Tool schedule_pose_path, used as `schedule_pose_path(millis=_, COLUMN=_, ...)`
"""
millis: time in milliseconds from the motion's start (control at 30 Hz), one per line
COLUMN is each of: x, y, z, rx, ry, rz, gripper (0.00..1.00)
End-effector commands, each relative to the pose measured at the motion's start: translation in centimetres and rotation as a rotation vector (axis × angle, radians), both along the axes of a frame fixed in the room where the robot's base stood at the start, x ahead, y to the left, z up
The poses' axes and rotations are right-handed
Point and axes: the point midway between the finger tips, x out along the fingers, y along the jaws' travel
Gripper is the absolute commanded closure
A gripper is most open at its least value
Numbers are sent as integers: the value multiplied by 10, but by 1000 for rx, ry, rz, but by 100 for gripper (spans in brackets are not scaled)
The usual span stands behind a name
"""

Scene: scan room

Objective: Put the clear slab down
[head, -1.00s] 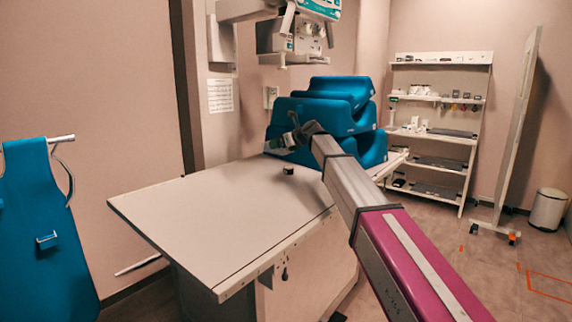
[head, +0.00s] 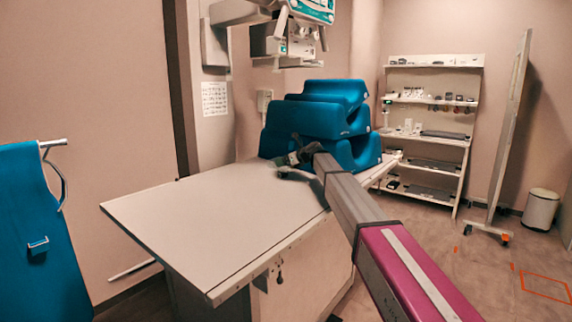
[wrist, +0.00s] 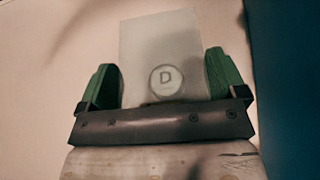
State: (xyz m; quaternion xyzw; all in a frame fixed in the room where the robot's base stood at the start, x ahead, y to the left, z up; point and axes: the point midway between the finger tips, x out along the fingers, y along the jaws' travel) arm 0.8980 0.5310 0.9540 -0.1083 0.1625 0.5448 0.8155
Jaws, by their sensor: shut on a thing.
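The clear slab (wrist: 160,42) is a pale, see-through rectangle with a round mark lettered D near its lower end in the wrist view. My gripper (wrist: 163,78) has its green fingers on the slab's left and right sides, shut on it. The slab points away from the palm. In the head view my gripper (head: 291,164) is low over the far part of the pale table (head: 190,220), close in front of the blue cushions. The slab is too small to make out there, and I cannot tell whether it touches the table.
Stacked blue cushions (head: 310,118) stand at the table's far end, and one blue side shows at the right of the wrist view (wrist: 290,90). The table's near and left parts are clear. A machine head (head: 285,40) hangs above. Shelves (head: 430,125) stand behind.

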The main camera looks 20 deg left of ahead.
Motion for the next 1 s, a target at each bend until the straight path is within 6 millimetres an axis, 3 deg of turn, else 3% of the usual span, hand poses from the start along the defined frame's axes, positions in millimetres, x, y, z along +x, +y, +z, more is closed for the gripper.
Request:
schedule_pose_path(millis=100, x=0, y=0, z=-9, rx=2, ry=0, rz=-1, gripper=50)
schedule_pose_path(millis=433, x=0, y=0, z=-11, rx=2, ry=-1, rz=-1, gripper=50)
schedule_pose_path(millis=467, x=0, y=0, z=-12, rx=0, ry=0, rz=0, gripper=3)
schedule_pose_path(millis=500, x=0, y=0, z=-12, rx=0, ry=0, rz=0, gripper=0)
schedule_pose_path(millis=767, x=0, y=0, z=-9, rx=1, ry=0, rz=0, gripper=0)
schedule_pose_path(millis=1000, x=-13, y=-26, z=1, rx=0, ry=0, rz=0, gripper=0)
